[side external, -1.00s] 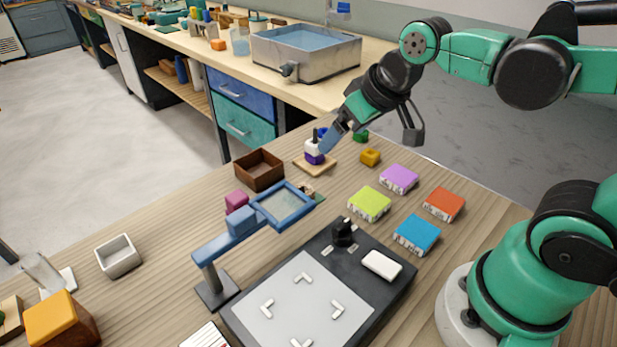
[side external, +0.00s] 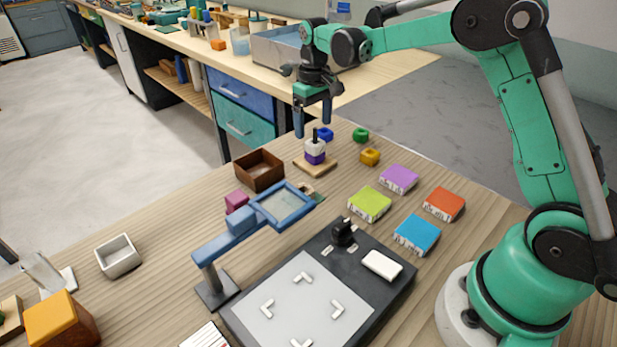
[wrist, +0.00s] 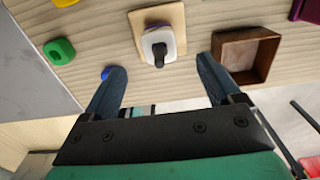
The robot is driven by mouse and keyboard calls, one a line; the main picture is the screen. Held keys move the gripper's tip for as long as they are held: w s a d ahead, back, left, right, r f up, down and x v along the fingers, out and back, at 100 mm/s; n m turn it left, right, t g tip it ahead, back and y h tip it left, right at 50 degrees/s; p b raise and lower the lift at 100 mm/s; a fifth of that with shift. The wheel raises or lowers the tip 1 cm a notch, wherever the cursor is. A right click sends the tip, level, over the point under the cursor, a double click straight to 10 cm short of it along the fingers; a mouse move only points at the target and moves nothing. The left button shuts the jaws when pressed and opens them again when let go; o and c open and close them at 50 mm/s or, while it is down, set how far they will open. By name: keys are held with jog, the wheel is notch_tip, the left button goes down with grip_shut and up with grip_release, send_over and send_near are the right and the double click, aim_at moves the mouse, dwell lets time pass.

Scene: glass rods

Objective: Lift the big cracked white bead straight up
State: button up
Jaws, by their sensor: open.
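The big white bead (side external: 314,147) sits on top of a purple bead (side external: 314,158) on a dark upright peg, which rises from a small wooden base (side external: 315,166). In the wrist view the white bead (wrist: 160,45) shows from above around the dark peg tip; I cannot make out a crack at this size. My gripper (side external: 313,135) is open and empty, pointing down, with its fingertips just above the bead's height. In the wrist view my gripper (wrist: 162,75) has its fingers spread wide, with the bead ahead of the gap between them, apart from both.
A brown wooden box (side external: 259,170) stands left of the peg. Blue (side external: 325,134), green (side external: 361,135) and yellow (side external: 370,157) beads lie behind and right of it. A blue-framed magnifier (side external: 283,205) stands in front. Several coloured blocks lie to the right.

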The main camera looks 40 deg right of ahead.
aim_at(313, 137)
jog(key=shift+f, duration=2)
grip_shut()
jog(key=shift+r, duration=0.1)
notch_tip(313, 137, up, 20)
